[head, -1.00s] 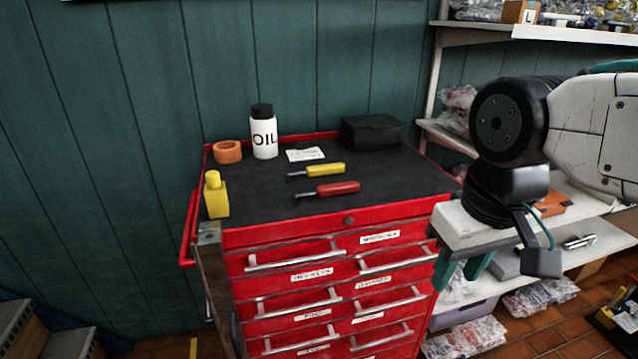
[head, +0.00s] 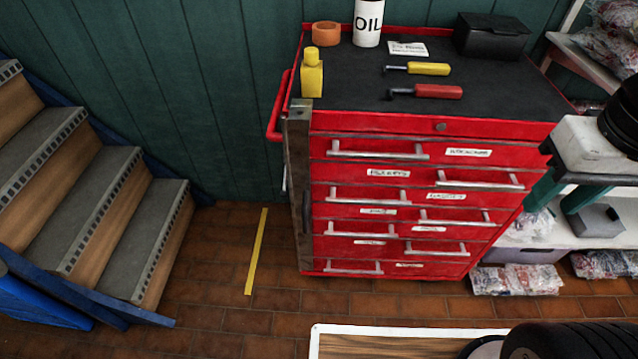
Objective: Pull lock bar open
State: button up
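The red tool chest (head: 430,123) stands in the middle with several silver-handled drawers. A dark, worn upright bar (head: 299,185), which looks like the lock bar, runs down the left front edge of the drawers. A grey metal bracket (head: 300,104) sits at its top. The bar looks upright and close against the chest's front; a dark grip-like part shows on its right side.
Stairs (head: 90,200) rise at left. Shelves with bags (head: 515,279) stand at right.

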aim_at(296, 141)
jog(key=z, duration=1)
jog(key=k, duration=0.4)
jog(key=u, duration=1.05)
